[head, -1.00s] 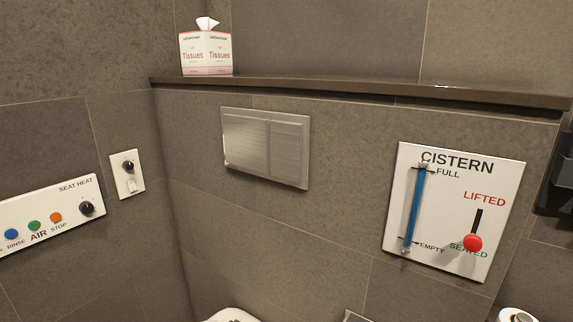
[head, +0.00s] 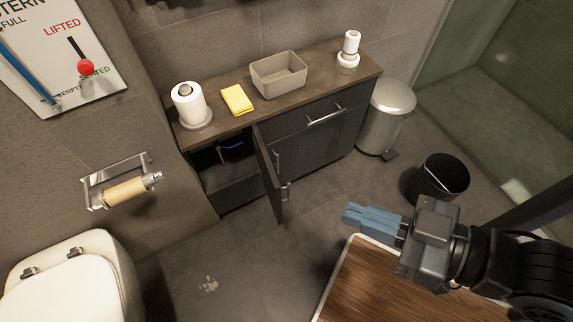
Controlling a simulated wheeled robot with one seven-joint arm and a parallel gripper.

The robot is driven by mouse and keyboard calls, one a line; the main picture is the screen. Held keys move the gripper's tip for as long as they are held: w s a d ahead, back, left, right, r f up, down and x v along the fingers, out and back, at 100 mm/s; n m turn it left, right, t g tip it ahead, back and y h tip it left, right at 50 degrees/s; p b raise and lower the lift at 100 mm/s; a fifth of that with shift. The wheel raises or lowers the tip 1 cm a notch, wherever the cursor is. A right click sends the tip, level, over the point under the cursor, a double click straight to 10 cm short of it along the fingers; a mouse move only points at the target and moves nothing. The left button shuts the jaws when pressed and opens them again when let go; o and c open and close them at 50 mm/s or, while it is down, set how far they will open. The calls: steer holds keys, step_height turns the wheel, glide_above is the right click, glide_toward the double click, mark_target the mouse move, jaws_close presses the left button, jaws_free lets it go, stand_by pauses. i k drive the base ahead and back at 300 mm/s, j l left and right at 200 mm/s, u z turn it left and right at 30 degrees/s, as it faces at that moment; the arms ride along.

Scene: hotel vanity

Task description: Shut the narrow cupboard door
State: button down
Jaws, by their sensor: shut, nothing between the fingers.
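The narrow cupboard door (head: 268,172) is at the left end of the dark vanity cabinet in the head view. My gripper (head: 346,216) has blue fingers, shut and empty. It is to the right of the door, apart from it, pointing left.
A paper roll (head: 190,105), yellow cloth (head: 238,100), beige bin (head: 279,75) and white bottle (head: 348,50) stand on the counter. A steel pedal bin (head: 386,116) and black bin (head: 440,180) stand at right. A wooden-topped surface (head: 370,290) is below my gripper. The toilet (head: 70,280) is lower left.

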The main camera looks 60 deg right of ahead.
mark_target(273, 187)
steer(key=k+l+z, duration=0.1)
steer(key=k+l, duration=0.7)
steer(key=k, duration=0.15)
